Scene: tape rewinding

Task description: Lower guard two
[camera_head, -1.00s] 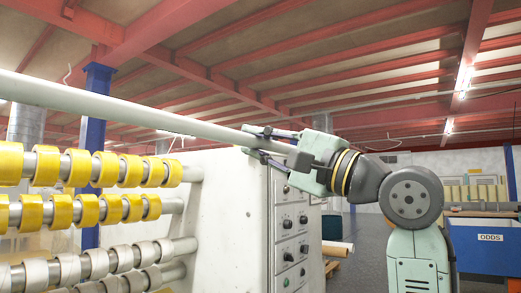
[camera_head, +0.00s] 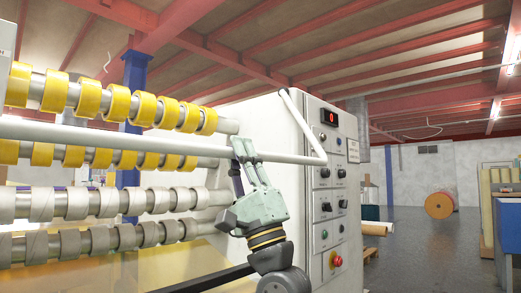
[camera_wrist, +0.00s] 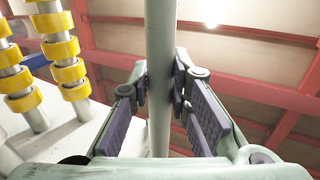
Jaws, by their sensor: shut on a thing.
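The guard (camera_head: 120,138) is a long pale bar. In the head view it runs across the front of the tape rolls, crossing the second yellow row. At its right end a bent arm (camera_head: 305,125) rises to the top of the machine's side. My gripper (camera_head: 241,155) reaches up from below and is shut on the bar near its right end. In the wrist view the guard bar (camera_wrist: 161,40) passes between the finger pads of my gripper (camera_wrist: 162,85). The far left end of the bar is out of view.
Yellow tape rolls (camera_head: 118,104) and paler rolls (camera_head: 105,202) sit on shafts behind the bar. The control panel (camera_head: 325,205), with knobs and a red display, is right of my gripper. Open floor (camera_head: 410,240) lies further right.

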